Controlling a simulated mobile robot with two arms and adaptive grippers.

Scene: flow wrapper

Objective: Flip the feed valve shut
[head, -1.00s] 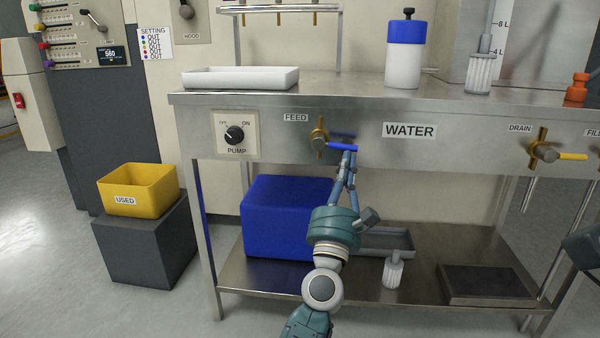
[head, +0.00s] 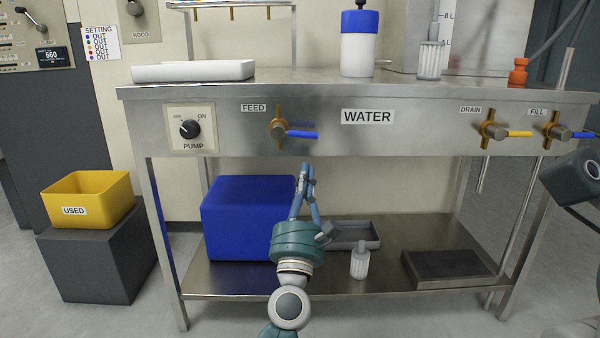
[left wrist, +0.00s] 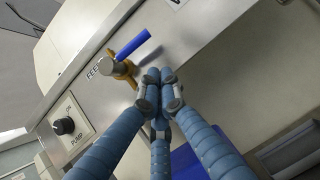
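The feed valve (head: 279,128) is a brass fitting with a grey hub on the steel front panel, beside the FEED label. Its blue handle (head: 302,135) points right, about level. In the left wrist view the blue handle (left wrist: 132,43) lies just beyond the fingertips. My left gripper (head: 307,168) is below the handle, apart from it, pointing up. Its fingertips are together with nothing between them, as the left wrist view (left wrist: 160,78) also shows. Part of my right arm shows at the right edge, but its gripper is out of view.
A pump knob (head: 190,129) is left of the feed valve. The drain valve (head: 491,131) and fill valve (head: 558,132) are on the right. Below are a blue box (head: 240,215), a grey tray (head: 358,240) and a lower shelf (head: 330,285). A yellow bin (head: 95,190) stands at left.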

